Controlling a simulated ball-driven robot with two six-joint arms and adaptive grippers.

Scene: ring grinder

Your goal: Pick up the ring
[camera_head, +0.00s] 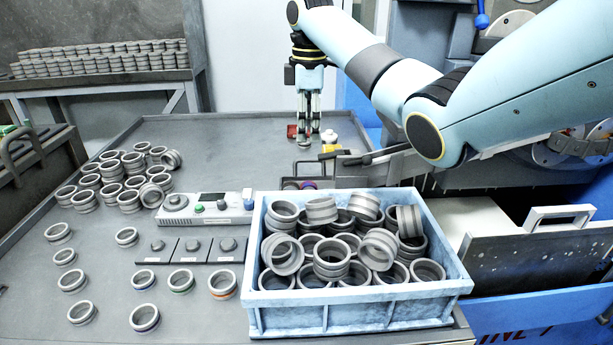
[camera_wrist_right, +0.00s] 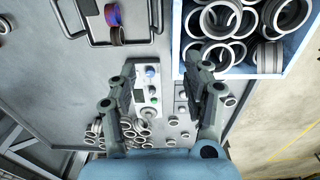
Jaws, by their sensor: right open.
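Many grey metal rings lie heaped in the blue crate (camera_head: 360,314), such as one standing ring (camera_head: 331,259). More rings lie loose on the grey table, with a cluster (camera_head: 125,177) at the left and a ring with a purple band (camera_head: 145,317) at the front. My right gripper (camera_head: 309,138) points down over the table's far side, beyond the crate and clear of the loose rings. In the right wrist view its two fingers (camera_wrist_right: 160,72) are apart with nothing between them. The crate (camera_wrist_right: 186,50) shows at that view's upper right. My left gripper is out of view.
A control box (camera_head: 205,207) and a dark panel (camera_head: 190,250) stand left of the crate. A wire-handled tray (camera_wrist_right: 92,42) holds a purple-red piece (camera_wrist_right: 113,14). A machine stands at the right.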

